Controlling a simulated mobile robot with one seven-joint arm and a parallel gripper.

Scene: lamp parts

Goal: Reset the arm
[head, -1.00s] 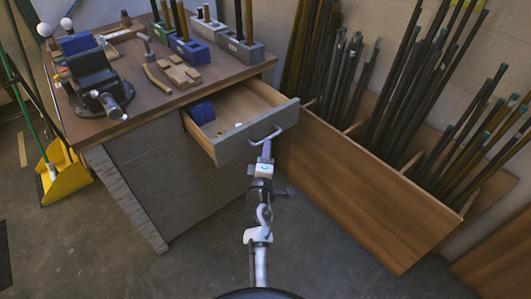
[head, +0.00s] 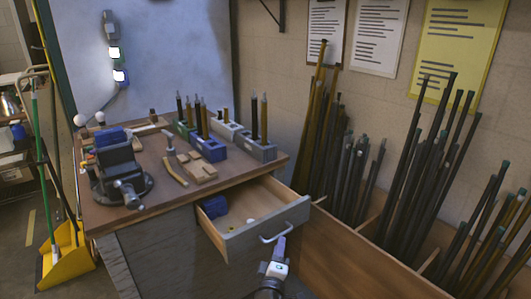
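My gripper (head: 279,246) is at the lower middle of the head view, just in front of the open drawer, near its metal handle (head: 277,233). The fingers are seen from behind and small, so I cannot tell whether they are open or shut, or whether they touch the handle. The drawer (head: 262,230) stands pulled out of the workbench (head: 135,213). It holds a blue item (head: 214,207) and a few small pieces. Most of my arm is below the picture's edge.
A vise (head: 121,175), a hammer (head: 171,160) and blocks with upright rods (head: 255,147) stand on the bench. A wooden bin of rods (head: 350,262) stands to the right. A yellow dustpan (head: 66,266) is at the left.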

